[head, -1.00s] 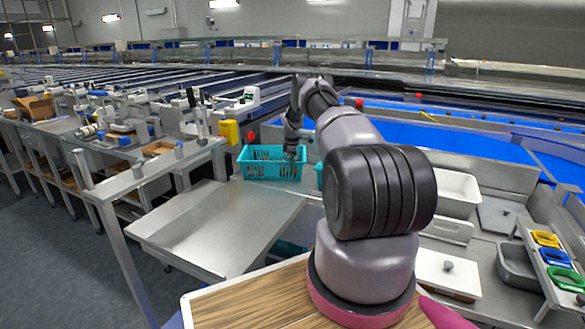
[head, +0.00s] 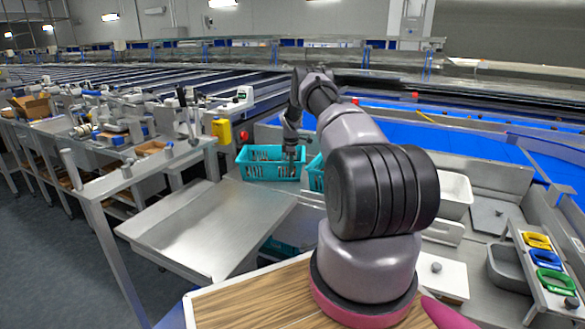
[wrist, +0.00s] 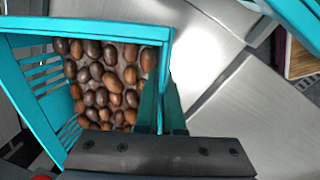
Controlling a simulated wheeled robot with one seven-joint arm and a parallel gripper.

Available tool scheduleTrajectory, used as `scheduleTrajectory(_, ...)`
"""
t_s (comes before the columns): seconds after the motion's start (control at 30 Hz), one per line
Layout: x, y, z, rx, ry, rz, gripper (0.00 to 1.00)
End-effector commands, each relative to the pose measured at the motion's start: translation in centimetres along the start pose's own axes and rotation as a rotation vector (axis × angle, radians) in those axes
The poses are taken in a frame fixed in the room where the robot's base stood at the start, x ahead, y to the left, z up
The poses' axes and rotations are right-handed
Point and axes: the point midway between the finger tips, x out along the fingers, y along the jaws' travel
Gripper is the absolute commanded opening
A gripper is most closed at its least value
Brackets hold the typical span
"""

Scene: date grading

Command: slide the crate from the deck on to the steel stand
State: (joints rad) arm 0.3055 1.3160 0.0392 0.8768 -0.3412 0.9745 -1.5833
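The teal crate (head: 271,172) stands on the steel deck (head: 308,200), just beyond the far end of the steel stand (head: 205,240). In the wrist view the crate (wrist: 85,24) holds many brown dates. The stand's flat top is bare. My gripper (head: 290,158) points down at the crate's right side. In the wrist view its fingers (wrist: 163,108) straddle the crate's side wall, one inside and one outside, and look closed on it.
Another teal crate (head: 316,172) is just right of the first, partly behind my arm. A yellow box (head: 221,131) and a red knob (head: 244,136) are behind the crate. A bench with scales (head: 150,150) lies left.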

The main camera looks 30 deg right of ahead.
Motion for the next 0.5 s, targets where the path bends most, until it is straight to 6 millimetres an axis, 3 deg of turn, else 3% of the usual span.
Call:
scheduleTrajectory(0.13, -0.06, 0.07, 0.08, 0.001, -0.001, 0.001, 0.00)
scheduleTrajectory(0.17, -0.07, 0.07, 0.08, 0.001, -0.001, 0.001, 0.09)
scheduleTrajectory(0.23, -0.06, 0.06, 0.09, 0.001, -0.001, 0.001, 0.35)
scheduleTrajectory(0.27, -0.06, 0.06, 0.09, 0.001, -0.001, 0.001, 0.40)
scheduleTrajectory(0.5, -0.02, 0.03, 0.05, 0.001, 0.000, 0.000, 0.40)
